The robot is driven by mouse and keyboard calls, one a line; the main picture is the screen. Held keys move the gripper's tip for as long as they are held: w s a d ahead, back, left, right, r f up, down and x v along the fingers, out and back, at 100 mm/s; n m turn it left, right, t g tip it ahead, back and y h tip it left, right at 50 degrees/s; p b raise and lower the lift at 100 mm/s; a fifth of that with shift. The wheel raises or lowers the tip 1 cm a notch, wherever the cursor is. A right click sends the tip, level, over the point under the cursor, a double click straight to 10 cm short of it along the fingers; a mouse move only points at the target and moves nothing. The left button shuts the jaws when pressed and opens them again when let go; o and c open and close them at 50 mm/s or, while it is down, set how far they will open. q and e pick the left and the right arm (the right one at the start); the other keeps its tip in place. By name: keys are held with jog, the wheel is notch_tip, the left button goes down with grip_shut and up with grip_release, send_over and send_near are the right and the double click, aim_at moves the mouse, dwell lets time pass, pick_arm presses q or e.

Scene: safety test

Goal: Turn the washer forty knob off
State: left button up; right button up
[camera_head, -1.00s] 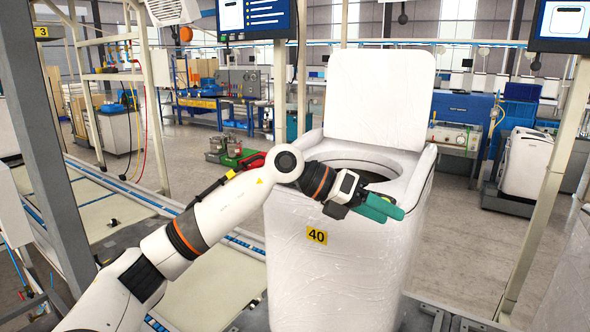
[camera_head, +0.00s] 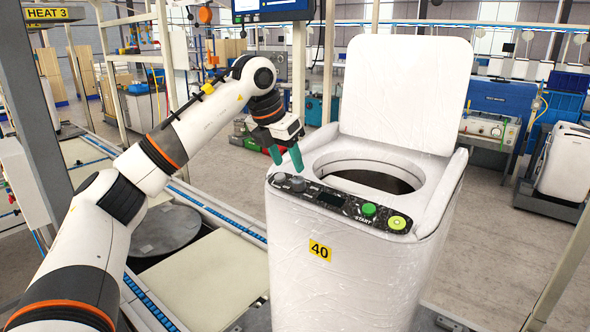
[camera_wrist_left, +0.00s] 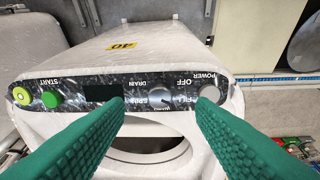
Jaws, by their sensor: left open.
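The white washer (camera_head: 345,265) bears a yellow label 40, and its lid (camera_head: 400,95) stands open. Its dark control panel (camera_head: 335,198) runs along the front top edge. A grey knob (camera_head: 297,184) sits near the panel's left end; in the wrist view the knob (camera_wrist_left: 160,91) is among the labels OFF, DRAIN, SPIN and FILL. Its exact setting is too small to tell. My left gripper (camera_head: 286,158) is open and empty above and behind the knob, with green fingers pointing down. In the wrist view the fingers flank the knob, apart from it. My right gripper is out of view.
A paler POWER knob (camera_wrist_left: 209,92) lies close beside the grey knob. A green START button (camera_head: 369,210) and a yellow-green button (camera_head: 397,222) are at the panel's right end. The drum opening (camera_head: 370,177) lies behind the panel. Grey floor is free right of the washer.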

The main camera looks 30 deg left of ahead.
aim_at(298, 178)
pick_arm(q)
jog(key=w+f, duration=0.1)
jog(key=w+f+p, duration=0.1)
jog(key=f, duration=0.1)
jog(key=shift+w+d+f, duration=0.15)
jog(key=shift+w+f, duration=0.05)
jog(key=shift+w, duration=0.05)
jog(key=shift+p+x, duration=0.45)
jog(key=shift+x, duration=0.55)
jog(key=shift+f, duration=0.15)
jog(key=shift+s+f, duration=0.1)
jog(key=shift+c, duration=0.7)
jog(key=c, duration=0.8)
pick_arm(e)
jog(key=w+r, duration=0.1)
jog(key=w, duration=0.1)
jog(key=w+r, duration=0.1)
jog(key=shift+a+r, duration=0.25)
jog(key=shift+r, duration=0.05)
